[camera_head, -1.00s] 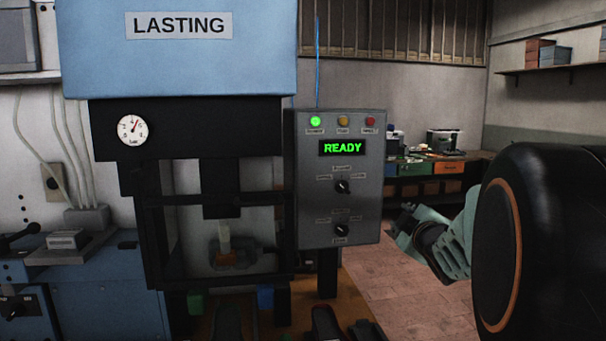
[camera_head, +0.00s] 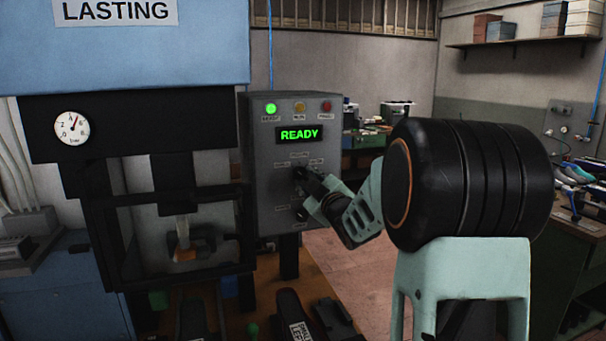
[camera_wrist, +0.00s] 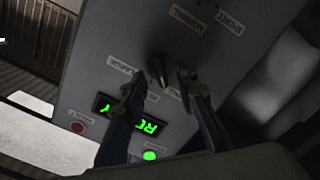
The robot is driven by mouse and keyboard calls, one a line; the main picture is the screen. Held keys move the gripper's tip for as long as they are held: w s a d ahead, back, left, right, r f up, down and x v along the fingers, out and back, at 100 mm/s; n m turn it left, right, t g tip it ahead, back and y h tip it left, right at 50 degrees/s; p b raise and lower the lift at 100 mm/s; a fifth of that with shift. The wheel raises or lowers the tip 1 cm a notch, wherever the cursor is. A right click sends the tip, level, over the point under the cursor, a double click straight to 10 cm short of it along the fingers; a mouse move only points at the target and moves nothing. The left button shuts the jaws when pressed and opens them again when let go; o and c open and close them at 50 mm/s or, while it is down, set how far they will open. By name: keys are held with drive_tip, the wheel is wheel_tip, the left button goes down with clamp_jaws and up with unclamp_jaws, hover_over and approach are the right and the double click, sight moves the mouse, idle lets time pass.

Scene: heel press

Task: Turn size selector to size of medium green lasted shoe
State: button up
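The size selector is the upper black knob (camera_head: 299,173) on the grey control box (camera_head: 262,170), under the lit READY display (camera_head: 296,135). My gripper (camera_head: 310,184) is at this knob. In the wrist view, the knob (camera_wrist: 158,68) lies between the tips of my gripper (camera_wrist: 160,84), whose fingers are apart on either side. I cannot tell whether they touch it. A LARGE label (camera_wrist: 122,62) shows beside the knob; its pointer direction is unclear. I cannot make out a medium green lasted shoe for certain.
A second knob (camera_head: 301,214) sits just below the selector. The LASTING press (camera_head: 150,45) stands left, with a small orange-and-cream item (camera_head: 184,252) inside. Dark shoe-like items (camera_head: 294,308) are at the bottom. A workbench (camera_head: 590,222) with coloured items is at far right.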

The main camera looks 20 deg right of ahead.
sight(302, 175)
drive_tip(key=shift+w+p, duration=0.3)
drive_tip(key=shift+w, duration=1.2)
drive_tip(key=shift+c, duration=0.7)
clamp_jaws()
